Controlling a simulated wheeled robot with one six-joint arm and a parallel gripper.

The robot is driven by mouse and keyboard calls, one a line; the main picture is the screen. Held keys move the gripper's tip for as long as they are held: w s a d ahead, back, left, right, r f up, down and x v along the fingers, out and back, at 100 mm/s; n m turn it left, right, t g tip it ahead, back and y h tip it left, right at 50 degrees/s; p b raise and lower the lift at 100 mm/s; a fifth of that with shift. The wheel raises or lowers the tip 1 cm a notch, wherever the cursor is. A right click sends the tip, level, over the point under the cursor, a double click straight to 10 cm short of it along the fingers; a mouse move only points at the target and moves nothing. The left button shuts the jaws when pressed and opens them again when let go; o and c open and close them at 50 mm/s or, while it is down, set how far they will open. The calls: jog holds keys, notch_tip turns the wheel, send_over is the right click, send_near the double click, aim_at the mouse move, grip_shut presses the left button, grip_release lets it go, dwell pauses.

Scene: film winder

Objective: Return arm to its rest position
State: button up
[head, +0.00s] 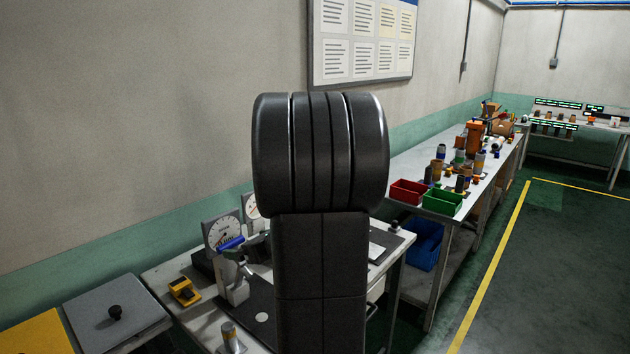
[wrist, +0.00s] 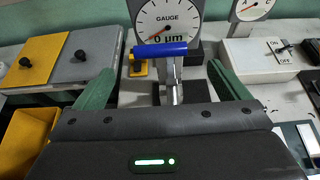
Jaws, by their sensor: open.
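My gripper (wrist: 161,80) shows in the wrist view with its two green fingers wide apart and nothing held between them. Ahead of it stands a metal gauge stand (wrist: 172,88) with a blue bar (wrist: 160,49) across its top. A round dial gauge (wrist: 167,20) reading 0 µm is behind the bar. I cannot tell how far the fingertips are from the stand. In the head view my raised dark arm fills the middle and hides part of the bench. The dial gauge (head: 224,234) and blue bar (head: 231,243) show to its left.
The workbench (head: 165,275) runs along the wall. A yellow block (head: 184,291), a grey lidded box (head: 113,312) and a white ON/OFF switch box (wrist: 262,60) are nearby. A second bench holds red (head: 408,191) and green bins (head: 442,201). The floor at right is clear.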

aim_at(232, 244)
jog(key=p+x, duration=0.1)
jog(key=x, duration=0.9)
jog(key=shift+a, duration=0.1)
